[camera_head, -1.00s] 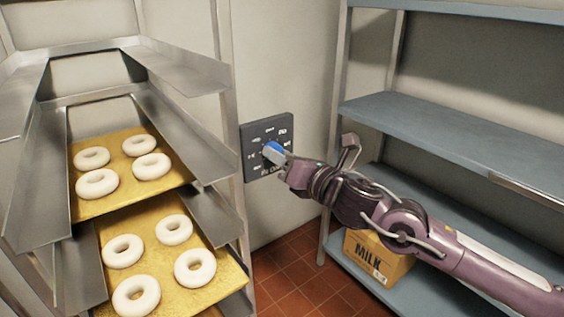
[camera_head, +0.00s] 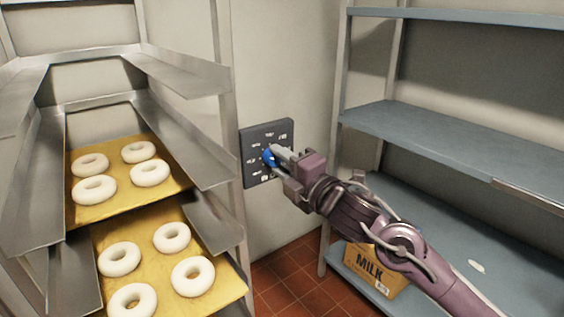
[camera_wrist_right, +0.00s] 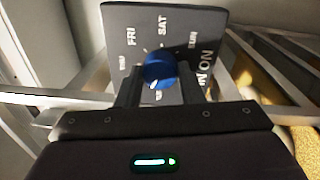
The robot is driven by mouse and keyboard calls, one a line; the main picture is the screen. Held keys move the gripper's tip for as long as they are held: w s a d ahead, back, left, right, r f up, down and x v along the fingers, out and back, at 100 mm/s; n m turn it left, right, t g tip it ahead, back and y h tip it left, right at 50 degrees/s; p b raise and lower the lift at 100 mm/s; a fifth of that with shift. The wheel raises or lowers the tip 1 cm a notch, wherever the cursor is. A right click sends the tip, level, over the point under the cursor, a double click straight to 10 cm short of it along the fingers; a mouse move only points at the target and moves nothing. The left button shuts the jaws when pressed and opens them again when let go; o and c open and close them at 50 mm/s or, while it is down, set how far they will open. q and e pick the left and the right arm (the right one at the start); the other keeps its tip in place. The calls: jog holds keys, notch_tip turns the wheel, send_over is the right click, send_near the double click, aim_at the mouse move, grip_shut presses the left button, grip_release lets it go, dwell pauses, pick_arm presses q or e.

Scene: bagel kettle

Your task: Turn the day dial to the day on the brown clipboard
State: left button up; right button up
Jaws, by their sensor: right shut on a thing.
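The day dial is a blue knob (camera_head: 268,159) on a dark square panel (camera_head: 254,177) fixed to the wall. It also shows in the right wrist view (camera_wrist_right: 160,68), with FRI, SAT, SUN, THU and part of MON readable around it. A small white mark shows on the knob's lower left edge there; which day it points to I cannot tell. My right gripper (camera_head: 279,160) is shut on the knob, one finger on each side. The brown clipboard is not in view. My left gripper is not in view.
A metal rack (camera_head: 228,120) with trays of white bagels (camera_head: 150,173) stands left of the panel. Blue-grey shelves (camera_head: 450,142) stand at the right, with a MILK carton (camera_head: 372,264) low down. Red floor tiles (camera_head: 295,285) show between them.

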jog(key=m+p, duration=0.1)
jog(key=m, duration=0.3)
jog(key=m+p, duration=0.2)
jog(key=m, duration=0.2)
jog(key=shift+a+r+h, duration=0.1)
jog(key=shift+h, duration=0.2)
jog(key=m+p, duration=0.2)
jog(key=m, duration=0.2)
jog(key=shift+p, duration=0.35)
jog(key=m+p, duration=0.3)
jog(key=m, duration=0.1)
jog(key=shift+s+r+m+h+p, duration=0.1)
jog(key=shift+m+h+p, duration=0.2)
jog(key=shift+h+p, duration=0.1)
jog(key=m+p, duration=0.3)
jog(key=shift+m, duration=0.4)
jog(key=m+p, duration=0.4)
jog(key=shift+a+h, duration=0.1)
jog(key=shift+h, duration=0.2)
jog(key=m+p, duration=0.3)
jog(key=shift+r+m, duration=0.1)
jog(key=shift+m, duration=0.3)
jog(key=shift+m+p, duration=1.4)
jog(key=shift+m, duration=0.2)
